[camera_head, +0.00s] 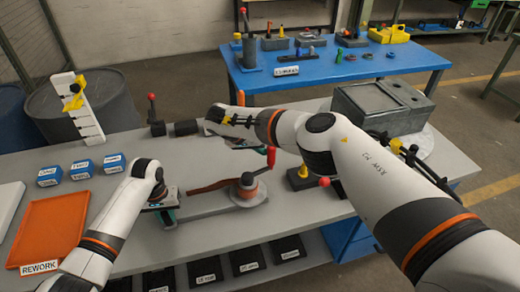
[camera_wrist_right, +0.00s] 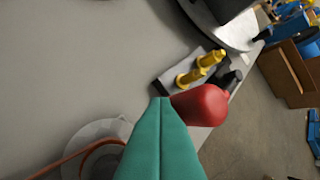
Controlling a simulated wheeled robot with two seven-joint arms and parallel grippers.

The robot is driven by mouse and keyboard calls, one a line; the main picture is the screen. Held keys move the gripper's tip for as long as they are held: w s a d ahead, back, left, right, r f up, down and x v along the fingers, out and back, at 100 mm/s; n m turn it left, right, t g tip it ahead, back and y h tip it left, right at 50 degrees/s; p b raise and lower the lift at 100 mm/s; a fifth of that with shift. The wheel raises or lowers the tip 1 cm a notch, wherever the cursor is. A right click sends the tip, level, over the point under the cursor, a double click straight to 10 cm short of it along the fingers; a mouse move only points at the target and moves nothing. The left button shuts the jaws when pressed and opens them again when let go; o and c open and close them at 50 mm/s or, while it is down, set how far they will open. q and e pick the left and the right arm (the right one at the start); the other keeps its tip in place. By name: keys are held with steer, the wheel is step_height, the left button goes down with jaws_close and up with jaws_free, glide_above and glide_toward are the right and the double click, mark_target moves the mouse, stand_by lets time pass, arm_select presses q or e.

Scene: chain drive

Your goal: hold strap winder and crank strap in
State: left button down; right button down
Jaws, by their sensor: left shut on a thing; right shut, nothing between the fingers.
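The strap winder (camera_head: 249,191) sits on the grey bench, with a round drum on a flat grey bar. Its red crank handle (camera_head: 271,157) stands up on the drum's right side. A brown strap (camera_head: 210,186) runs left from the drum. My left gripper (camera_head: 167,214) is shut on the left end of the winder's bar. My right gripper is shut and empty; its teal fingers (camera_wrist_right: 160,140) show in the right wrist view, close beside a red knob (camera_wrist_right: 200,105). I cannot tell whether they touch. In the head view my right arm partly hides its fingers.
A dark block with yellow pegs (camera_head: 300,176) stands right of the winder. A grey machine (camera_head: 382,108) is at the back right. Blue boxes (camera_head: 81,170) and an orange tray (camera_head: 55,230) lie left. A red-topped lever (camera_head: 154,115) stands at the back.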

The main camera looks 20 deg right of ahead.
steer(key=shift+d+r, duration=0.15)
steer(key=shift+d, duration=0.2)
steer(key=v, duration=1.1)
steer(key=shift+a, duration=0.45)
steer(key=c, duration=2)
jaws_free()
steer(key=shift+a+r, duration=0.15)
steer(key=o, duration=0.4)
steer(key=shift+s, duration=0.1)
steer(key=o, duration=0.4)
steer(key=d+y, duration=0.1)
steer(key=d+f+g+y, duration=0.1)
steer(key=d+y, duration=0.1)
steer(key=shift+s+d+f+m+g, duration=0.2)
steer(key=shift+s+m+g, duration=0.1)
steer(key=shift+m, duration=0.1)
steer(key=shift+o, duration=0.2)
step_height(320, 180, up, 3)
steer(key=m+y, duration=0.1)
steer(key=y, duration=0.3)
glide_above(272, 148)
steer(key=shift+a+f, duration=0.15)
steer(key=shift+a, duration=0.05)
steer(key=shift+d+f, duration=0.15)
steer(key=shift+f, duration=0.05)
step_height(272, 148, down, 11)
steer(key=shift+f, duration=0.15)
steer(key=shift+c, duration=0.6)
